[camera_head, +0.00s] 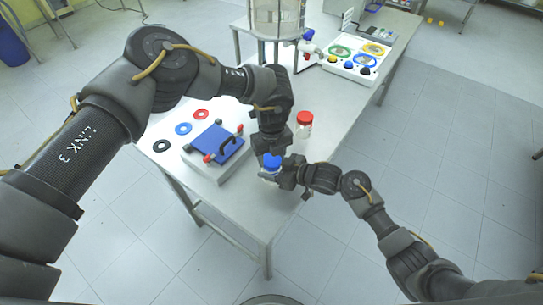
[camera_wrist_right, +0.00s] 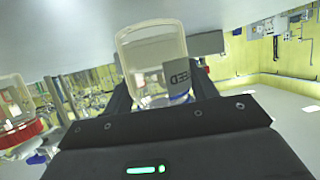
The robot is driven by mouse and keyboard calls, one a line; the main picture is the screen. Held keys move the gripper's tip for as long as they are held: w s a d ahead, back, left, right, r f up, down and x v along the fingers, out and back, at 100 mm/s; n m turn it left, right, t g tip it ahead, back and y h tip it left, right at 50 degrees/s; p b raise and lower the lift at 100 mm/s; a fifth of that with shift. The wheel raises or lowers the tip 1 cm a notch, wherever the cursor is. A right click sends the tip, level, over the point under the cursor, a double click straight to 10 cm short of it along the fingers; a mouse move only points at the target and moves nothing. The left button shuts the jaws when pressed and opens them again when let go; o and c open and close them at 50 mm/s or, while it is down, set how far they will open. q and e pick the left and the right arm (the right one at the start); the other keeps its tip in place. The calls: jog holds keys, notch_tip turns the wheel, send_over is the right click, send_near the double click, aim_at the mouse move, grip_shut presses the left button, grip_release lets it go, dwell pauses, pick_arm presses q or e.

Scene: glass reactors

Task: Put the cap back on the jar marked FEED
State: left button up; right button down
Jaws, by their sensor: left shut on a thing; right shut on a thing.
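The clear jar marked FEED (camera_wrist_right: 152,55) is between the fingers of my right gripper (camera_wrist_right: 160,90), its label readable in the wrist view. In the head view the jar (camera_head: 268,177) is near the table's front edge, with my right gripper (camera_head: 282,178) shut on it from the right. A blue cap (camera_head: 271,161) is at the jar's mouth. My left gripper (camera_head: 271,149) comes down from above and is shut on the cap; its fingertips are partly hidden. I cannot tell whether the cap is seated or only held over the mouth.
A red-capped jar (camera_head: 304,121) stands behind on the table (camera_head: 236,107). A glass reactor (camera_head: 277,18) and a white control box (camera_head: 352,61) are farther back.

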pick_arm(q)
jog(key=o, duration=1.1)
jog(key=shift+c, duration=0.2)
jog(key=shift+r, duration=0.1)
jog(key=shift+r, duration=2.2)
jog(key=shift+c, duration=0.4)
jog(key=shift+r+n, duration=0.6)
jog(key=shift+n, duration=0.4)
notch_tip(320, 180, up, 2)
jog(key=n, duration=0.4)
jog(key=shift+s+r, duration=0.1)
jog(key=shift+r, duration=0.05)
